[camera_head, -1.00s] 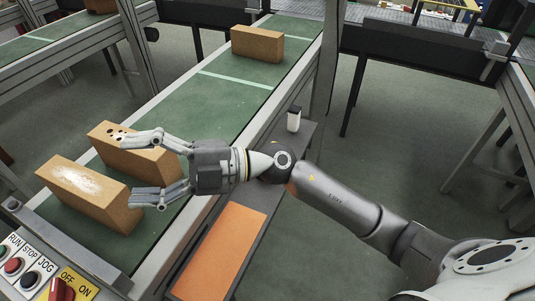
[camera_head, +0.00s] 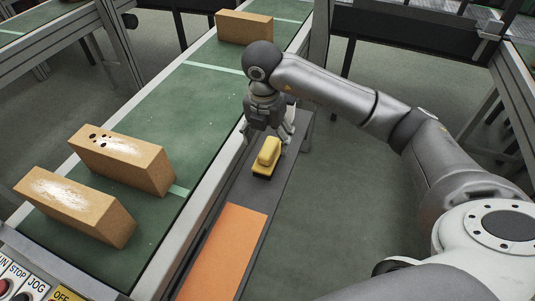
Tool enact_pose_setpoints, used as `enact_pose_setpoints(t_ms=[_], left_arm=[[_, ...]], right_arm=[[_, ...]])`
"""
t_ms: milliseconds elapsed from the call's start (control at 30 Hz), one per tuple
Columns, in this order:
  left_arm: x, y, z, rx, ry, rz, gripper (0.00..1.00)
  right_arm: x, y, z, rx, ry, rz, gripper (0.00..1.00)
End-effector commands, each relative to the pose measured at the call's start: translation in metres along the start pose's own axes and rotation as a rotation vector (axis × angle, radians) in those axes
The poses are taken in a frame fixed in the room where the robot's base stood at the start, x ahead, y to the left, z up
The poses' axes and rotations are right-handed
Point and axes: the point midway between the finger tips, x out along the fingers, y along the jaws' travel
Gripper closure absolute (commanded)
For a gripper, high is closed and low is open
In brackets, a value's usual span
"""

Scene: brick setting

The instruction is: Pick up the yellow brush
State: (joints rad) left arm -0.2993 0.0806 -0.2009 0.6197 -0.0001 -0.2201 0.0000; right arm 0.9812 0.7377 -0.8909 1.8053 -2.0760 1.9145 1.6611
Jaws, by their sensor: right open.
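The yellow brush (camera_head: 268,153) lies on the narrow grey side shelf (camera_head: 229,194), beyond the orange panel. It has a yellow body and a dark underside. My right gripper (camera_head: 265,137) points down just above and behind the brush, with its fingers apart. The fingers look clear of the brush, though the exact gap is hard to tell. My left gripper does not show.
The green conveyor (camera_head: 160,110) runs along the left of the shelf. Two bricks stand on its near part, one with holes (camera_head: 122,160) and one with white powder (camera_head: 75,207). Another brick (camera_head: 244,27) is farther back. An orange panel (camera_head: 222,252) covers the near shelf.

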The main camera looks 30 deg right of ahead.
Motion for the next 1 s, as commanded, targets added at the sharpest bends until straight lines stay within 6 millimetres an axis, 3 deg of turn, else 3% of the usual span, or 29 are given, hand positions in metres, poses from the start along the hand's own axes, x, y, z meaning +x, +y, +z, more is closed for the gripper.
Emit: enact_pose_setpoints(t_ms=[100,367,600,933,1000], left_arm=[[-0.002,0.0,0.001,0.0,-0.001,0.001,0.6],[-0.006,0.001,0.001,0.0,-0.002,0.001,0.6],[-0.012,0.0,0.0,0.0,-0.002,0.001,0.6],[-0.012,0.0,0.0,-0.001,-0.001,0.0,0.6],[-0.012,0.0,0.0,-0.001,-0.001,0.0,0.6]], right_arm=[[0.019,0.0,-0.001,-0.001,0.004,-0.002,0.27],[0.04,0.0,0.001,-0.002,0.004,0.0,0.27],[0.075,0.001,0.003,-0.003,0.005,0.001,0.27],[0.084,0.001,0.003,-0.004,0.003,0.003,0.27],[0.084,0.001,0.003,-0.004,0.003,0.003,0.36]])
